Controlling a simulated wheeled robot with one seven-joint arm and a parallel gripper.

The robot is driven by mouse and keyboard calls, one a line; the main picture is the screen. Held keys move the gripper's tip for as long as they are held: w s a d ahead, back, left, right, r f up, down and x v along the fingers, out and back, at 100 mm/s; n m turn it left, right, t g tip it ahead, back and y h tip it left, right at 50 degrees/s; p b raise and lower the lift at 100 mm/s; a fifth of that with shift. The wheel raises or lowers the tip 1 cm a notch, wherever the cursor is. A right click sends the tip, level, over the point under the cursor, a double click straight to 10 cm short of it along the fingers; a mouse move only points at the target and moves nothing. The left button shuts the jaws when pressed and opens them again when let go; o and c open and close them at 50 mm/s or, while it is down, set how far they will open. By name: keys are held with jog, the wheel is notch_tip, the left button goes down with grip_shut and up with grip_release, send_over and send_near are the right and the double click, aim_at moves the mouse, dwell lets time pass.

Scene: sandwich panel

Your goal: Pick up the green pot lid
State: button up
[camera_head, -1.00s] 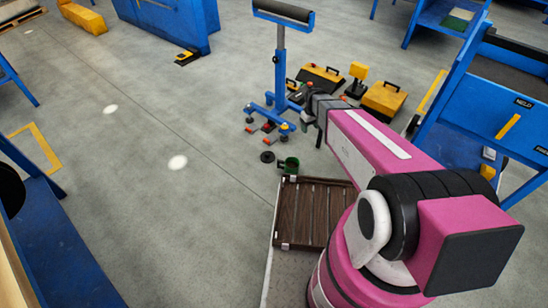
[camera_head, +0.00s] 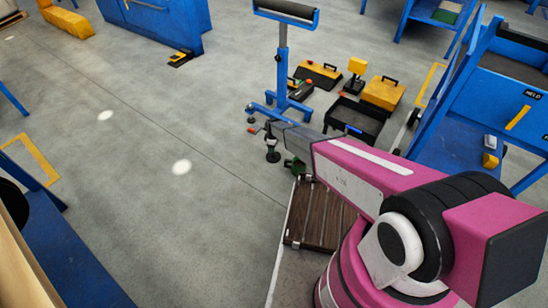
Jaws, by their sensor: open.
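A small dark green lid (camera_head: 273,157) lies on the floor, partly covered by my gripper. A green pot (camera_head: 293,167) stands just right of it, partly hidden behind my arm. My gripper (camera_head: 271,143) is open, with its fingers pointing down right over the lid. At this size I cannot tell whether the fingers touch it.
A brown slatted platform (camera_head: 322,215) lies nearer me, partly behind my arm. A blue roller stand (camera_head: 281,70) rises behind the gripper. A black tray (camera_head: 355,120) and yellow-black toolboxes (camera_head: 383,93) lie to the right.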

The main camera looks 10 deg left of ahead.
aim_at(273, 156)
notch_tip(273, 156, down, 8)
jog(key=shift+w+d+r, duration=0.15)
jog(key=c, duration=1)
